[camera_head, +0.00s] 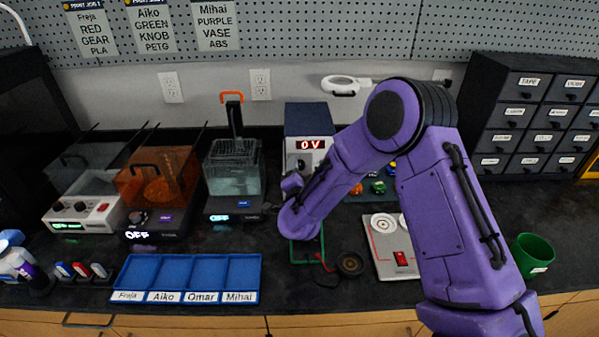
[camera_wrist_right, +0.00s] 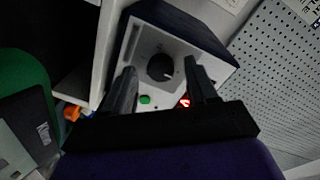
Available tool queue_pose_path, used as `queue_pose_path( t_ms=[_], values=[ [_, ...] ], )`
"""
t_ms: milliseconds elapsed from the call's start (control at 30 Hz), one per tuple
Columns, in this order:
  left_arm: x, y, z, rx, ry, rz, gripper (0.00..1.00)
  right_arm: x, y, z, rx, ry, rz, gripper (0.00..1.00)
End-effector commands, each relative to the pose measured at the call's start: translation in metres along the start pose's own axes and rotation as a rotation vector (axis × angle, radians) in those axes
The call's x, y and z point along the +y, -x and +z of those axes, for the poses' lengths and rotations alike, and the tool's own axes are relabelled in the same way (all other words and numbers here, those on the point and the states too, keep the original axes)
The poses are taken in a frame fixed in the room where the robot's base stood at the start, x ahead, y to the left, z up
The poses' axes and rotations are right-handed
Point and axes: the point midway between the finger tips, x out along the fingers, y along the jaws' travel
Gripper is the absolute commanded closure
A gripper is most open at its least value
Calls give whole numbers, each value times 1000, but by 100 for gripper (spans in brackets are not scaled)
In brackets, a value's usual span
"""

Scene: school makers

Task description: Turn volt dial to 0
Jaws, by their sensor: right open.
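The power supply (camera_head: 308,120) is a dark box with a pale front at the back middle of the bench. Its red display (camera_head: 311,144) reads 0 V in the head view. In the right wrist view the volt dial (camera_wrist_right: 160,67) is a round dark knob with a light pointer mark on the pale front panel (camera_wrist_right: 142,45). My right gripper (camera_wrist_right: 162,90) is open, its two fingers on either side below the dial in that view, apart from it. In the head view my right arm hides the lower front of the supply and the dial.
A blue tray (camera_head: 188,293) with name labels lies at the front left. Several machines stand at the back left, including an orange-covered box (camera_head: 158,178). Black drawers (camera_head: 531,112) stand behind.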

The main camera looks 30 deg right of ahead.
Motion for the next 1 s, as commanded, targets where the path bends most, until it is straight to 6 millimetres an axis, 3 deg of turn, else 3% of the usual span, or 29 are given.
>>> queue_pose_path(
  t_ms=[167, 400, 533, 1000],
  values=[
    [0, -5, 2, 0, 0, 0, 100, 0, 20, 2, -2, 1, -2, 42],
    [1, -16, 6, 0, 0, 0, 100, 1, 77, 2, -3, 3, -2, 42],
    [2, -18, 8, 0, 0, 0, 100, 1, 98, 2, -3, 2, -1, 42],
    [2, -18, 8, 0, 0, 0, 100, 0, 106, 1, -1, 1, 0, 42]
  ],
)
